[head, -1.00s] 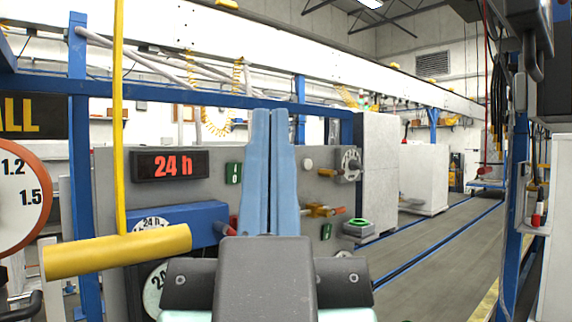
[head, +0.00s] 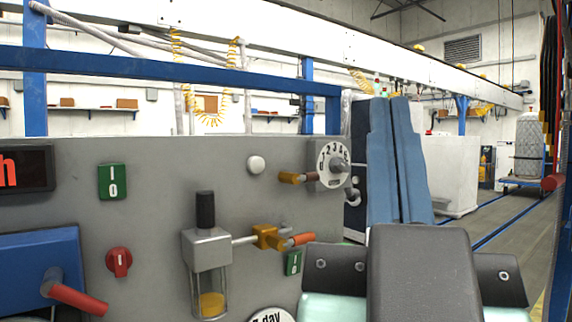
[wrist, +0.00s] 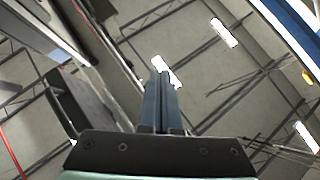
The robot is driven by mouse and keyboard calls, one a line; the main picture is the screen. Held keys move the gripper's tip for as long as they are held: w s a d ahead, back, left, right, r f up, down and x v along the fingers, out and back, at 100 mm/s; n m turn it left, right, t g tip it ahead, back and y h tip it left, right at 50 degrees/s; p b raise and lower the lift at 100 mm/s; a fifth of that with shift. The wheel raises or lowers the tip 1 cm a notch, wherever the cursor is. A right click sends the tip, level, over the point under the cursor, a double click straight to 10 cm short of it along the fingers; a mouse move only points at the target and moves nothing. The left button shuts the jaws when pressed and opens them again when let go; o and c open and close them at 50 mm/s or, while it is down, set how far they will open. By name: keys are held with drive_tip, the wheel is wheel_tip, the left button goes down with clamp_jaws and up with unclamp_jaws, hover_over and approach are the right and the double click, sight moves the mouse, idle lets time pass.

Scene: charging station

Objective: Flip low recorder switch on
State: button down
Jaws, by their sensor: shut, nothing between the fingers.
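A grey panel (head: 140,230) fills the left and middle of the head view. It has two small green switches marked I and O: one upper left (head: 112,181), one lower right (head: 293,263). The lower one sits under an orange-handled valve (head: 270,238), partly covered at its lower edge by my wrist. No label names either as the low recorder switch. My gripper (head: 395,100) is shut and empty, its blue fingers pointing up, right of the panel and apart from both switches. In the wrist view the shut fingers (wrist: 160,75) point at the ceiling.
The panel also carries a red knob (head: 119,262), a glass-bowled filter (head: 207,260), a numbered dial (head: 334,163), a blue box with a red lever (head: 75,298) and a partly cut-off "day" dial (head: 270,315). Open floor (head: 510,245) lies at the right.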

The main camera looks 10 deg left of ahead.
drive_tip(key=w+a+f+m+g+y+p, duration=0.2)
drive_tip(key=w+a+m+g+y+p, duration=0.35)
drive_tip(key=a+y, duration=0.6)
drive_tip(key=a+f+m+g+y+p, duration=0.1)
drive_tip(key=a+f+g+p, duration=0.1)
drive_tip(key=a+g, duration=0.2)
drive_tip(key=s+a+f+m+g+y+p, duration=0.1)
drive_tip(key=a+f+g+y+p, duration=0.1)
drive_tip(key=a+g, duration=0.3)
drive_tip(key=a+p, duration=0.1)
drive_tip(key=a, duration=0.3)
drive_tip(key=shift+s+a+f+m+p, duration=0.15)
drive_tip(key=shift+a+f+m+p, duration=0.05)
drive_tip(key=shift+f+m+p, duration=0.15)
drive_tip(key=shift+y, duration=0.25)
drive_tip(key=p, duration=0.5)
approach(112, 164)
drive_tip(key=x, duration=0.5)
drive_tip(key=shift+r, duration=0.1)
drive_tip(key=shift+p+x, duration=0.35)
drive_tip(key=shift+x, duration=0.5)
